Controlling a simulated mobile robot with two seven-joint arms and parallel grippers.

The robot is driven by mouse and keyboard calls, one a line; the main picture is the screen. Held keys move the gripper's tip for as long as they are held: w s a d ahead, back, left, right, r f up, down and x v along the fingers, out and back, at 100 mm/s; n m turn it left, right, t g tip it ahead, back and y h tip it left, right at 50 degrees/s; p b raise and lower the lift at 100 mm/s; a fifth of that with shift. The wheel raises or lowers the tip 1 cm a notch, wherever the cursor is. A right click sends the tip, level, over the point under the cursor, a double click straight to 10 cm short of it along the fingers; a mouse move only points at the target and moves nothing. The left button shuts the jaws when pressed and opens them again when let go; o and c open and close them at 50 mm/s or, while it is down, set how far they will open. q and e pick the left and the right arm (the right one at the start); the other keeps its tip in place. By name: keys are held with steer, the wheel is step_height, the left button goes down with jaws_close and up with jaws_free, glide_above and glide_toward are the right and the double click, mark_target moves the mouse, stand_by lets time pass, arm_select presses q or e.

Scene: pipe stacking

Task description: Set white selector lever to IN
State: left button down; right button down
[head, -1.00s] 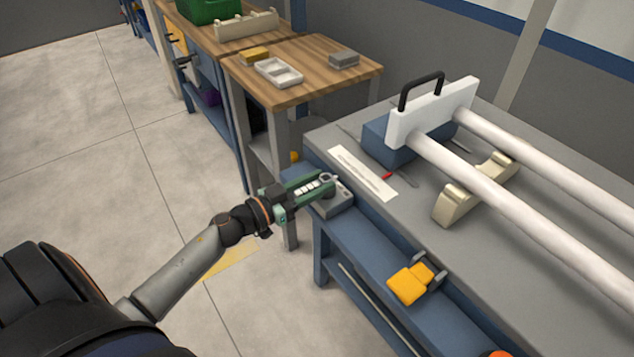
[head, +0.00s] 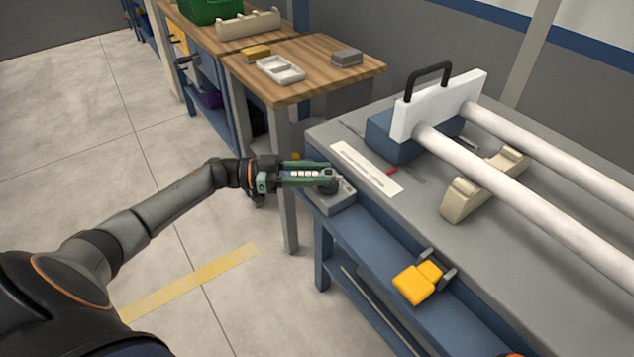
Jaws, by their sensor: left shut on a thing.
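My left gripper (head: 329,179) reaches in from the left to the near left corner of the grey bench. Its green fingers are shut on the selector lever, at a small grey selector box (head: 338,203) on the bench edge. The fingers hide most of the lever, so I cannot read its position or any IN mark. A white label strip (head: 366,169) lies on the bench top just beyond the box. My right gripper is not in view.
A white block with a black handle (head: 434,105) and two long white pipes (head: 520,177) lie on the bench (head: 420,215), with a cream cradle (head: 460,200). A yellow pedal-like part (head: 418,282) sits at the bench front. A wooden table (head: 310,75) stands behind.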

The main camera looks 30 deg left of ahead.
arm_select(q)
steer(key=shift+w+a+f+m+g+h+b, duration=0.15)
steer(key=shift+m+g+h+b, duration=0.15)
steer(key=shift+g+b, duration=0.15)
steer(key=shift+g, duration=0.25)
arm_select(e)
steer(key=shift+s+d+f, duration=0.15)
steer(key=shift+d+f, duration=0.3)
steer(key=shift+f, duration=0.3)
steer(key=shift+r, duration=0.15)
arm_select(q)
steer(key=c, duration=0.8)
jaws_free()
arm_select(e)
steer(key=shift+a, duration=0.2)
